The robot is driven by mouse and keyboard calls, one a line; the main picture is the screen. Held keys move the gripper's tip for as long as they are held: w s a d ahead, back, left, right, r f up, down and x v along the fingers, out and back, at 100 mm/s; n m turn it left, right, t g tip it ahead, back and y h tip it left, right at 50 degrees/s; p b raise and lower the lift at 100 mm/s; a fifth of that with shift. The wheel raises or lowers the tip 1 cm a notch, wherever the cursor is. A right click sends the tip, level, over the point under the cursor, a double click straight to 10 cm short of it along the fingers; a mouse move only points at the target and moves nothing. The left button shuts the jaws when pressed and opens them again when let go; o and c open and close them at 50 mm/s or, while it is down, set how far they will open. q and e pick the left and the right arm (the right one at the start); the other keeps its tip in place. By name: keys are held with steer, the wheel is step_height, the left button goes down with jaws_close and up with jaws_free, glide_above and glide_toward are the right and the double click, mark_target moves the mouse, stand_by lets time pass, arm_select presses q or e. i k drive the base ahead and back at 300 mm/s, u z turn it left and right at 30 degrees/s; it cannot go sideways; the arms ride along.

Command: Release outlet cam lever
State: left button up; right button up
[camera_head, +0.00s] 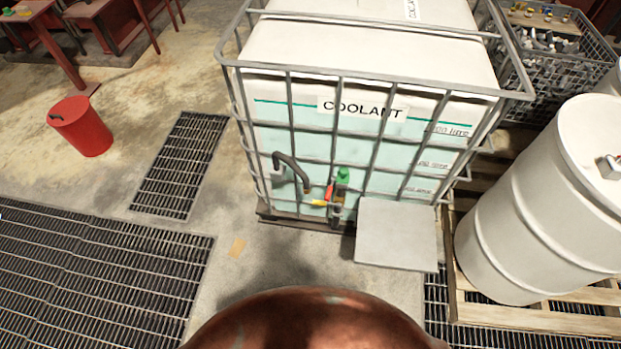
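A white coolant tank (300,112) in a metal cage stands in the middle of the view, marked COOLANT. Its outlet area is low on the front face. A small red piece (329,191) and a yellow lever-like piece (317,203) show there, close together. Which of them is the cam lever is too small to tell. Neither of my grippers is in view.
A grey flat plate (397,234) sits at the tank's front right. A white drum (540,205) stands on a wooden pallet (545,318) at right. A red bucket (82,127) and floor grates (85,270) are at left. Bare floor lies before the outlet.

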mark_target(329, 193)
steer(key=i, duration=0.7)
steer(key=u, duration=0.85)
steer(key=k, duration=1.5)
steer(key=z, duration=1.15)
steer(key=i, duration=0.5)
